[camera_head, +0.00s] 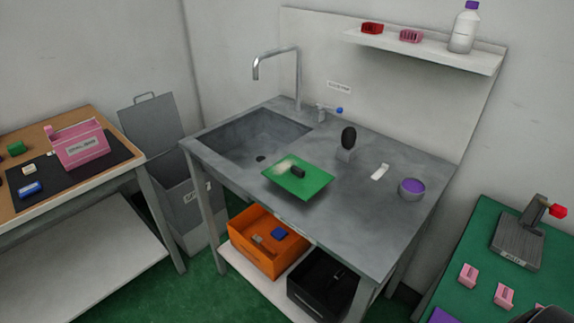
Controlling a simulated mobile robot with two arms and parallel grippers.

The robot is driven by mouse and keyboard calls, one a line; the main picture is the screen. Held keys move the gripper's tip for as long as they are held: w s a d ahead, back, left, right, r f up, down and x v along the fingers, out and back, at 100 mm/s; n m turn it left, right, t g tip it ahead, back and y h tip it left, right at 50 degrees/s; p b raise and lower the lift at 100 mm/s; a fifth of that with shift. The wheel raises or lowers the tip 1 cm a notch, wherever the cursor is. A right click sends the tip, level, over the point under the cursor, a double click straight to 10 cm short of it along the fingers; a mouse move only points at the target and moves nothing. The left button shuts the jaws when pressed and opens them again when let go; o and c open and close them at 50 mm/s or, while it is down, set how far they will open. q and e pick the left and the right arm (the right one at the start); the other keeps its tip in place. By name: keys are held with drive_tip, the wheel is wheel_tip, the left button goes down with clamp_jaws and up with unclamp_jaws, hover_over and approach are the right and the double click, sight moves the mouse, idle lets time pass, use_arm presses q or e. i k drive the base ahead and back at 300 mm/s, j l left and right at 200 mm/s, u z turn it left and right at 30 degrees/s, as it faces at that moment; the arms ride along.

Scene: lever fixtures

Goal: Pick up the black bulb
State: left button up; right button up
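A black egg-shaped bulb (348,137) stands upright on a small grey block (345,155) on the grey sink counter (365,215). It is right of the sink and behind the green board. Nothing touches the bulb from above or the sides.
A green board (312,184) with a small dark cylinder (298,172) lies at the sink's edge. A purple-filled bowl (411,189) and a white piece (380,172) stand right of the bulb. The tap (298,80) rises behind the sink. A shelf (430,52) hangs above.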

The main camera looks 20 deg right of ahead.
sight(349, 135)
drive_tip(key=i+j, duration=0.2)
drive_tip(key=i, duration=0.25)
drive_tip(key=i+j, duration=0.2)
drive_tip(key=i, duration=0.25)
